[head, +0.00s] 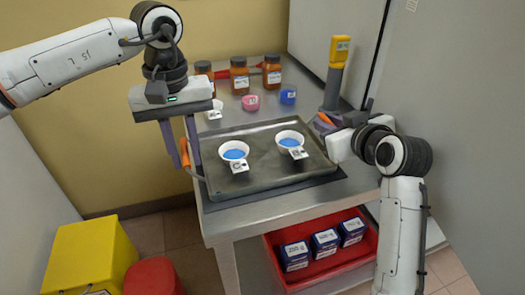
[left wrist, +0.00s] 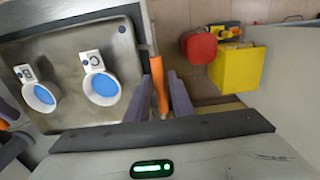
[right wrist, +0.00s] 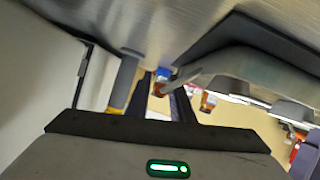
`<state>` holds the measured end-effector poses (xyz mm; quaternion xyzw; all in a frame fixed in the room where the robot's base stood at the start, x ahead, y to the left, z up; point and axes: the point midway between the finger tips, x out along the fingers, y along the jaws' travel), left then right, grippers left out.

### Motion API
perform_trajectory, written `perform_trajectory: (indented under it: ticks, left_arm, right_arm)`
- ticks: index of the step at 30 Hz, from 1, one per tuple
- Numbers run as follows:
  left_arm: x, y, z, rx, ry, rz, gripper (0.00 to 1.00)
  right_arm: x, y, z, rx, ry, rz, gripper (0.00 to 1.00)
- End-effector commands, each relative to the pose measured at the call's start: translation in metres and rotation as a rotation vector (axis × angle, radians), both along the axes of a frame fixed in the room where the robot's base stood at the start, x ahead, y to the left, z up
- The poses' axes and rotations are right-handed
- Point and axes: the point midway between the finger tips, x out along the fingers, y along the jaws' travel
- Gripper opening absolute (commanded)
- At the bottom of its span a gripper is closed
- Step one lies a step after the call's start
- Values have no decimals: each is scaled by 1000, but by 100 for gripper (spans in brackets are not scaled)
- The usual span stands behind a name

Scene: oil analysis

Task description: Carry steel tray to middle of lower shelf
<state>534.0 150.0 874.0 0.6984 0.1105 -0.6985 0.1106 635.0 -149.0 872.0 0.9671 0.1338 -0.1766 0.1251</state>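The steel tray (head: 262,182) rests on the metal table and holds two white cups (head: 234,150) (head: 290,140) of blue content, each with a label tag. My left gripper (head: 184,156) points down at the tray's left side, its fingers apart on either side of the orange left handle (left wrist: 158,85). The tray's rim (left wrist: 138,18) shows in the left wrist view. My right gripper (head: 322,124) is by the orange right handle (head: 326,119). In the right wrist view its fingers (right wrist: 163,108) are apart; whether the handle lies between them is unclear.
Brown bottles (head: 239,75), a pink cup (head: 250,102) and a blue cup (head: 288,94) stand behind the tray. A yellow device (head: 339,51) is at back right. A red bin (head: 325,272) with blue boxes occupies the lower level. Yellow (head: 92,258) and red containers stand on the floor, left.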

Motion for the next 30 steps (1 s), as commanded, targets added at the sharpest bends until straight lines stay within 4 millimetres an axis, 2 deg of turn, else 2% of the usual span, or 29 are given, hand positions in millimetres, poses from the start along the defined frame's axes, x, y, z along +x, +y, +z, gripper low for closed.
perform_trajectory:
  ticks: [7,11,23,30]
  left_arm:
    - [0,0,-1,0,0,0,21]
    - [0,0,0,0,0,0,1]
    - [0,0,2,-1,-1,1,0]
    - [1,0,15,0,-2,1,0]
  right_arm:
    - [0,0,0,0,0,0,21]
    - [0,0,0,0,0,0,1]
    - [0,0,2,0,-3,0,0]
    - [0,0,16,-1,-2,0,0]
